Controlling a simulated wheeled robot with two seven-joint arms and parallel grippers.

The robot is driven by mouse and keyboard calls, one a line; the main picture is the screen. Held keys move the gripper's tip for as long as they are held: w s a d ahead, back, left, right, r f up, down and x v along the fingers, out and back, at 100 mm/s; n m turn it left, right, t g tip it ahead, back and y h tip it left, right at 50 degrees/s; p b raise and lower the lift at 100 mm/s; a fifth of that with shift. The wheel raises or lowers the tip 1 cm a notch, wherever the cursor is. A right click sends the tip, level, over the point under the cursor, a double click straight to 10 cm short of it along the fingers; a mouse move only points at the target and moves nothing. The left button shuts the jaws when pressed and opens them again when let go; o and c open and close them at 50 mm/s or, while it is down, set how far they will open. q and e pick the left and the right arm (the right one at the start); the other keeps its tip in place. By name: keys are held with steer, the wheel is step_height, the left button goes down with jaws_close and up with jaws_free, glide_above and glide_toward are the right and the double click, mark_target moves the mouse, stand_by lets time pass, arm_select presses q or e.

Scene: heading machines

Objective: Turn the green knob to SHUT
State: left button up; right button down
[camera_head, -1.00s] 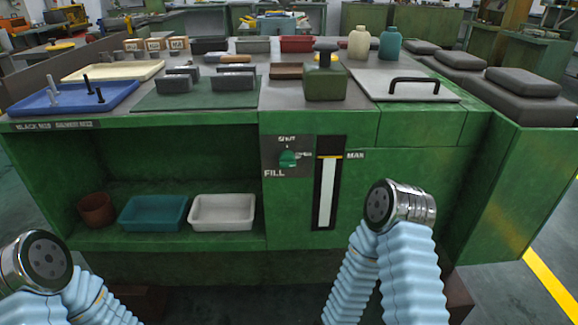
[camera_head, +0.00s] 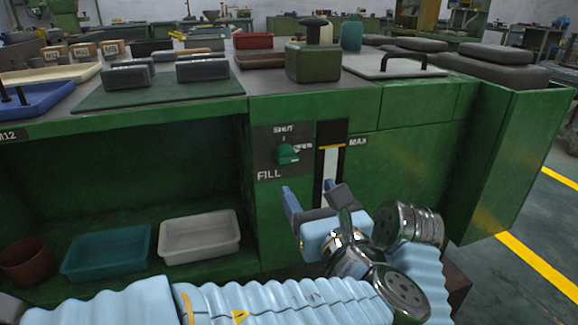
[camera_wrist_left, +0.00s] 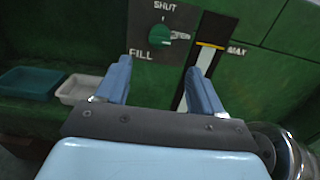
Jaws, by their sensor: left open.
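The green knob (camera_head: 287,154) sits on a dark plate (camera_head: 270,165) on the front of the green machine. SHUT is printed above it, OPEN to its right and FILL below left. Its pointer appears turned right, towards OPEN. In the left wrist view the knob (camera_wrist_left: 159,37) shows beyond the fingertips, a little left of the jaw's middle at the top. My left gripper (camera_head: 314,196) is open and empty, below and slightly right of the knob, apart from it. It also shows in the left wrist view (camera_wrist_left: 158,66). My right gripper is out of view.
A level gauge (camera_head: 330,160) marked MAX stands right of the knob. A white tray (camera_head: 200,236) and a teal tray (camera_head: 106,254) lie on the low shelf at left. The worktop above holds blocks and a green canister (camera_head: 313,62). The panel just around the knob is clear.

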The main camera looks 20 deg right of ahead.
mark_target(289, 162)
arm_select(q)
steer(key=w, duration=1.2)
steer(key=shift+a+f, duration=0.1)
steer(key=shift+a, duration=0.15)
